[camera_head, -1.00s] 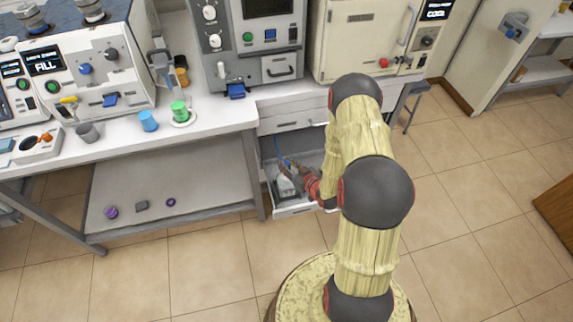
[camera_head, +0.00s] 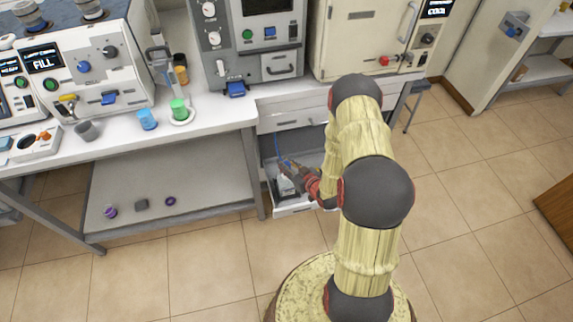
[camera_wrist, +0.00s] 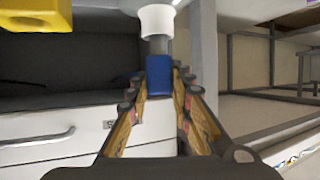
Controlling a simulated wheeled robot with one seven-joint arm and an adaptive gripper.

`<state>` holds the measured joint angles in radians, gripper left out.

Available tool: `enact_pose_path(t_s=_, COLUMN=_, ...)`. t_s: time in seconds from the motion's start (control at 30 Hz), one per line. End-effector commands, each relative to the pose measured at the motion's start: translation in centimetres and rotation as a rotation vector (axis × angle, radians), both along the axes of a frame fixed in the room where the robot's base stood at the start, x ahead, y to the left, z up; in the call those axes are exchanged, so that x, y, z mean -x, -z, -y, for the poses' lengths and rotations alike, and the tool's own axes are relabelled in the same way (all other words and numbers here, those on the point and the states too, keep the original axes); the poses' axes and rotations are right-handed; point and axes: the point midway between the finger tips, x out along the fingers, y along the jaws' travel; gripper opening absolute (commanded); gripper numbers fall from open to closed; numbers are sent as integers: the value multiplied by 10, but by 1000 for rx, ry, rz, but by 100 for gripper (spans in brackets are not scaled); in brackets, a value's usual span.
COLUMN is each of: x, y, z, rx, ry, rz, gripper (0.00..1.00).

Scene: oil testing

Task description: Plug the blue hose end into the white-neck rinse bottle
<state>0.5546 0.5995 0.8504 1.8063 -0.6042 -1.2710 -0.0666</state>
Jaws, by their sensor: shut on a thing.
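My gripper (camera_head: 286,166) is over the open drawer under the bench. In the wrist view my gripper (camera_wrist: 158,84) is shut on the blue hose end (camera_wrist: 158,76), a blue sleeve with a grey tip. The tip points toward a white ring-like piece (camera_wrist: 157,20) at the top of that view. I cannot tell whether the tip is inside it or only in line with it. In the head view the blue hose (camera_head: 277,146) runs up from the fingers. The rinse bottle (camera_head: 286,186) stands in the drawer just below the fingers, its neck partly hidden by them.
The open drawer's front wall (camera_head: 295,210) is close to my wrist. A yellow object (camera_wrist: 35,13) is at the wrist view's upper left.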

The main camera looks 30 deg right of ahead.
Motion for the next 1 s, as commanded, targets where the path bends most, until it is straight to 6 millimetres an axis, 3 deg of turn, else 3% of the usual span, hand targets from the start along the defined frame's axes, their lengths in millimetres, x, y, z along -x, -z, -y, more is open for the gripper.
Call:
enact_pose_path(t_s=0.93, x=0, y=16, z=0, rx=0, ry=0, rz=0, gripper=0)
enact_pose_path(t_s=0.97, x=0, y=16, z=0, rx=0, ry=0, rz=0, gripper=22)
enact_pose_path(t_s=1.0, x=0, y=16, z=0, rx=0, ry=0, rz=0, gripper=24)
